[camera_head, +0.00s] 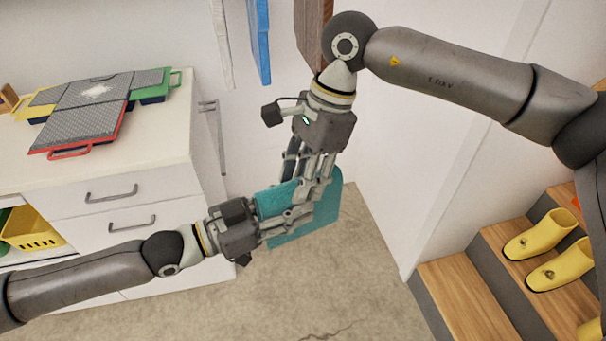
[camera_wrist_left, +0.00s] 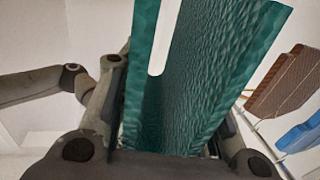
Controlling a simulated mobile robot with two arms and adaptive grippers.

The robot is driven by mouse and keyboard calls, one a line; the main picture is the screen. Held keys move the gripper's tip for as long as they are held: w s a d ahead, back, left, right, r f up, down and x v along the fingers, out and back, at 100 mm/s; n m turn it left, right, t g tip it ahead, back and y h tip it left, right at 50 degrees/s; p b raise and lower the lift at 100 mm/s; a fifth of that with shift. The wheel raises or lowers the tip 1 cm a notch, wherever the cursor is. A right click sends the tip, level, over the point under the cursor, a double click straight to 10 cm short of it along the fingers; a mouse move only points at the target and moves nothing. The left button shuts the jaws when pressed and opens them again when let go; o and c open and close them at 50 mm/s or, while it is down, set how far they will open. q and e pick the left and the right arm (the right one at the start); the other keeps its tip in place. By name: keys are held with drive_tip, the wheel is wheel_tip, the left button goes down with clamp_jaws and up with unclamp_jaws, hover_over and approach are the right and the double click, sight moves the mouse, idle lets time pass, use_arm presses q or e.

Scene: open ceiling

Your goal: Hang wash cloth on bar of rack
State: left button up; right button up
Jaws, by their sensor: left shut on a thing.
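The teal wash cloth (camera_head: 322,215) is in the middle of the head view, above the floor, partly covered by both grippers. My left gripper (camera_head: 290,222) comes in from the left and is shut on the cloth. In the left wrist view the cloth (camera_wrist_left: 215,75) rises from between the fingers in two layers with a gap between them. My right gripper (camera_head: 308,192) points down from above, its fingertips overlapping the cloth and close to the left fingers. Whether it grips the cloth cannot be told. The rack's bar is not clearly visible in the head view.
A blue cloth (camera_head: 258,40), a white one (camera_head: 222,40) and a brown one (camera_head: 312,30) hang at the top. A white drawer cabinet (camera_head: 160,190) with colored trays stands left. Wooden steps (camera_head: 460,290) with yellow boots (camera_head: 540,236) are at lower right.

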drive_tip(key=shift+c, duration=1.1)
use_arm(q)
drive_tip(key=o, duration=1.1)
use_arm(e)
drive_tip(key=shift+c, duration=0.9)
